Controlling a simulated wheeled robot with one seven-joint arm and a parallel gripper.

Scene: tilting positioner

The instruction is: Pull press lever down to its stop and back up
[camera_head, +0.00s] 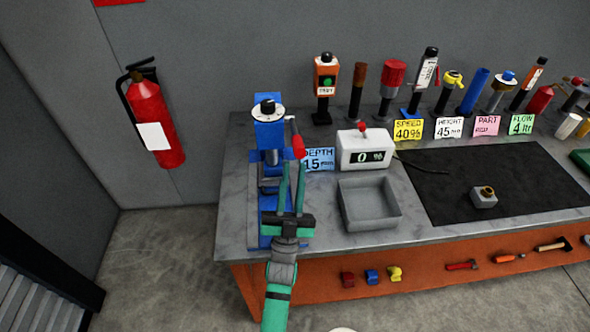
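The blue press (270,135) stands upright at the left end of the bench, with a round white dial on top. Its press lever (292,127) hangs from the right side of the head and ends in a red knob (299,148). My gripper (292,166) reaches up from the front, with its two teal fingers apart. The fingertips are just below the red knob, the right one almost in line with it. I cannot tell whether they touch it. My gripper and fingers hide part of the press base.
Right of the press are a blue DEPTH card (319,159), a white counter box (365,149) reading 0 and a grey tray (369,204). A black mat (450,190) holds a small metal block (484,197). Several tools line the back. A fire extinguisher (153,118) hangs left.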

